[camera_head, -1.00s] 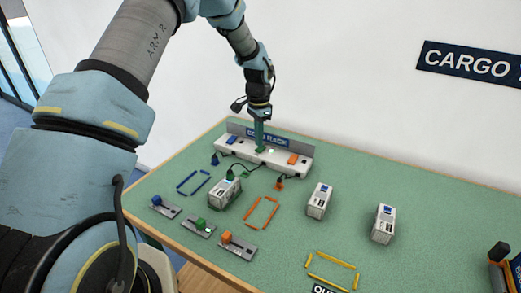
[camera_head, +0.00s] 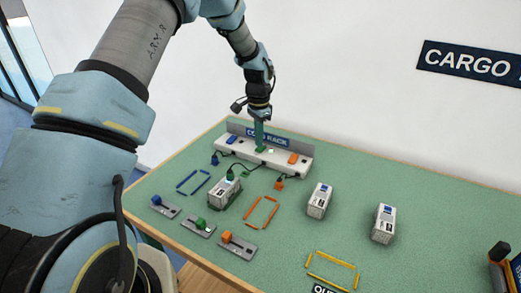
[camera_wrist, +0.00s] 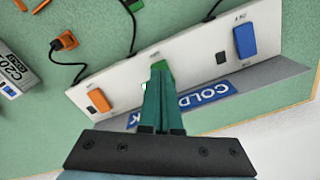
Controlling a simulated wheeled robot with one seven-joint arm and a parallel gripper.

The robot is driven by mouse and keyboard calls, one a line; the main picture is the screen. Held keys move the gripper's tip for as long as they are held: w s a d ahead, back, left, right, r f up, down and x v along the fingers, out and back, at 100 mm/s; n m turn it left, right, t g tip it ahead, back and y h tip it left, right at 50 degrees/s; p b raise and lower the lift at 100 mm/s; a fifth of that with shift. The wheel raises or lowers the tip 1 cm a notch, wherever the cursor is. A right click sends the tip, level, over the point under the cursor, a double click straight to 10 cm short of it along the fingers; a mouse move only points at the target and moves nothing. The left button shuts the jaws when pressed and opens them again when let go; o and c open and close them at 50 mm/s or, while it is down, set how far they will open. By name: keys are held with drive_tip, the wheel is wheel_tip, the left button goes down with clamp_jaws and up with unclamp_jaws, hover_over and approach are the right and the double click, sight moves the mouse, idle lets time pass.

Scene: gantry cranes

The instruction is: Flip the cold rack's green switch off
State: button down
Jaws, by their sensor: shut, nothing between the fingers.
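The cold rack (camera_head: 235,145) is a long white strip with a grey back panel at the table's far edge. It carries a blue switch (camera_head: 231,139), a green switch (camera_wrist: 162,67) in the middle and an orange switch (camera_head: 293,158). The blue switch (camera_wrist: 245,39) and orange switch (camera_wrist: 99,101) also show in the wrist view. My gripper (camera_wrist: 159,72) is shut and empty, its green fingertips right at the green switch and covering most of it. I cannot tell whether they touch. In the head view my gripper (camera_head: 261,148) points down onto the rack's middle.
Cables run from the rack to plugs, including an orange plug (camera_head: 279,183) and a blue plug (camera_head: 215,159). A white container (camera_head: 224,191) stands in front, with two more (camera_head: 319,200) (camera_head: 384,223) to the right. Several sliders (camera_head: 238,246) line the near edge.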

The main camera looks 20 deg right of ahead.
drive_tip(key=shift+f+b, duration=0.45)
drive_tip(key=shift+f, duration=0.4)
idle(0.3)
drive_tip(key=shift+r, duration=0.1)
drive_tip(key=shift+r+p, duration=2.45)
drive_tip(key=shift+r, duration=1)
drive_tip(key=s+a+r+n, duration=0.1)
drive_tip(key=a+r+n, duration=0.25)
drive_tip(key=a, duration=0.55)
drive_tip(key=s+a+r+n, duration=0.1)
drive_tip(key=a+r+n, duration=0.25)
drive_tip(key=a, duration=0.55)
drive_tip(key=s+a+r+n, duration=0.2)
drive_tip(key=s+a+n, duration=0.2)
drive_tip(key=s+a, duration=0.2)
drive_tip(key=s+a+r+n+t, duration=0.1)
drive_tip(key=s+a+r+n, duration=0.1)
drive_tip(key=s+a+n, duration=0.2)
drive_tip(key=s+a, duration=0.3)
drive_tip(key=a, duration=0.4)
drive_tip(key=shift+s+t, duration=0.15)
drive_tip(key=shift+t, duration=0.15)
